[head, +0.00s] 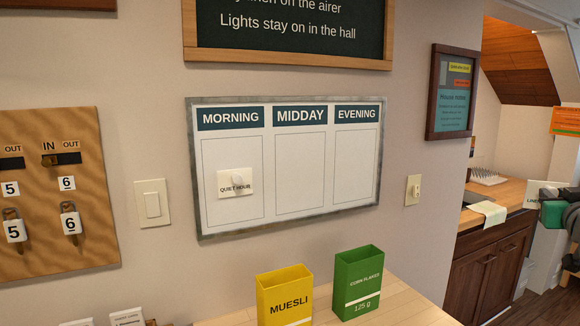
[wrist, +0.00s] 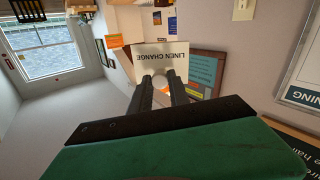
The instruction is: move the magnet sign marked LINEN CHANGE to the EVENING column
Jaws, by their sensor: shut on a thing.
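The magnet sign marked LINEN CHANGE (wrist: 162,57) is a pale card with a round knob, in the wrist view. My gripper (wrist: 161,85) is shut on its knob and holds it in the air. In the head view my gripper (head: 566,208) is at the right edge, with the sign (head: 531,196) partly in view. The whiteboard hangs on the wall, well to the left of my gripper. Its EVENING column (head: 356,167) is rightmost and empty. MIDDAY (head: 299,172) is empty. The QUIET HOUR sign (head: 236,184) is in the MORNING column (head: 231,212).
A muesli box (head: 284,297) and a corn flakes box (head: 357,284) stand on a wooden top below the board. A light switch (head: 413,190) and a framed notice (head: 451,92) are on the wall between board and gripper. A chalkboard (head: 290,32) hangs above.

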